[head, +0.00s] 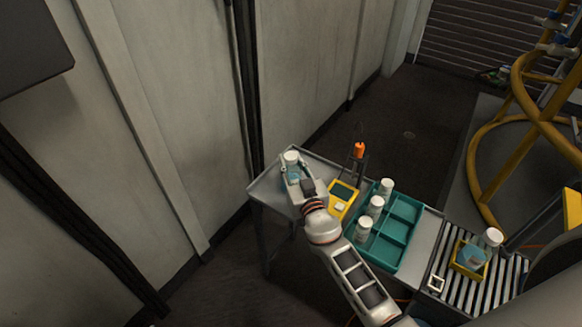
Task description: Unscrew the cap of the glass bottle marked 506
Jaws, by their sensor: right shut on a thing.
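My right gripper (292,167) is at the far left end of the metal table. It is shut on a bottle with a white cap (291,156), its fingers on either side. Whether they press on the cap or on the body just below it is hard to tell. A blue-green patch shows between the fingers below the cap. Three more white-capped bottles stand along the left side of a teal tray: back (386,187), middle (375,206) and front (364,229). No number is legible, so I cannot tell which is 506. My left gripper is not in view.
A yellow device with a dark screen (344,191) lies between my right gripper and the teal tray (411,223). An orange-topped tool (359,151) stands behind it. At right, rollers carry a yellow holder (457,263) beside another white-capped item (493,237). A wall stands close at left.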

